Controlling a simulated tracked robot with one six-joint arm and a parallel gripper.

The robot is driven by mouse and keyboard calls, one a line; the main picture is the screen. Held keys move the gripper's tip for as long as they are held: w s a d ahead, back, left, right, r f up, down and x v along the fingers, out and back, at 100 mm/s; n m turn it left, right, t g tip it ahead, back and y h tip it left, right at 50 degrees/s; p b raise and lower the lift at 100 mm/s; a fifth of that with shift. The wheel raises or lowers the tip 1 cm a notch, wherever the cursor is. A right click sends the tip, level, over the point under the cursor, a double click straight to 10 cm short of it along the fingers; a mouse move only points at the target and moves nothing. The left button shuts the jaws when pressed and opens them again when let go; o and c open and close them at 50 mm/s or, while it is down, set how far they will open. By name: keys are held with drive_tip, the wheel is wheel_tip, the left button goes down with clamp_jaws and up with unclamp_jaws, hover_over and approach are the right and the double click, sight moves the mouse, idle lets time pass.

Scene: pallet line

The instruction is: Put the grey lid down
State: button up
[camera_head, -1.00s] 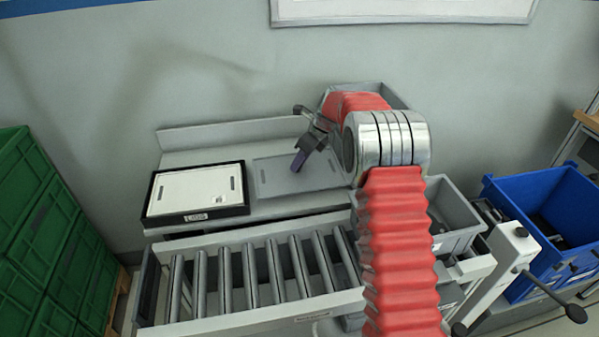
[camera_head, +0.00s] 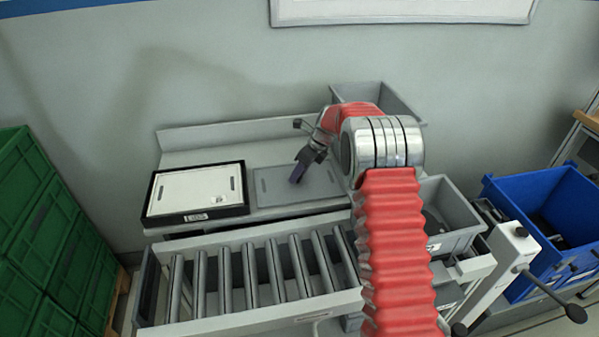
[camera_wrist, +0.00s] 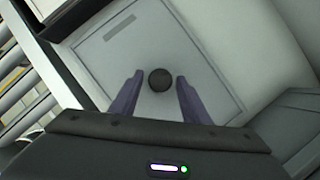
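The grey lid (camera_head: 270,184) lies flat on the light grey bench, right of the black-rimmed tray holding pale lids. In the wrist view, the grey lid (camera_wrist: 205,65) fills the middle, with a slot near one end and a dark round knob (camera_wrist: 159,80). My gripper (camera_head: 296,179) is over the lid, pointing down at it. In the wrist view, the two purple fingers of my gripper (camera_wrist: 159,88) stand apart on either side of the knob, with a visible gap at each side. The lid's right end is partly hidden by my arm in the head view.
The black-rimmed tray (camera_head: 240,209) is close to the lid's left edge. A roller conveyor (camera_head: 250,276) runs in front of the bench. Grey bins (camera_head: 455,210) and a blue bin (camera_head: 560,190) stand to the right; green crates (camera_head: 40,220) are stacked at left.

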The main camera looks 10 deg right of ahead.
drive_tip(key=shift+o, duration=0.4)
drive_tip(key=shift+r, duration=0.1)
drive_tip(key=v, duration=1.2)
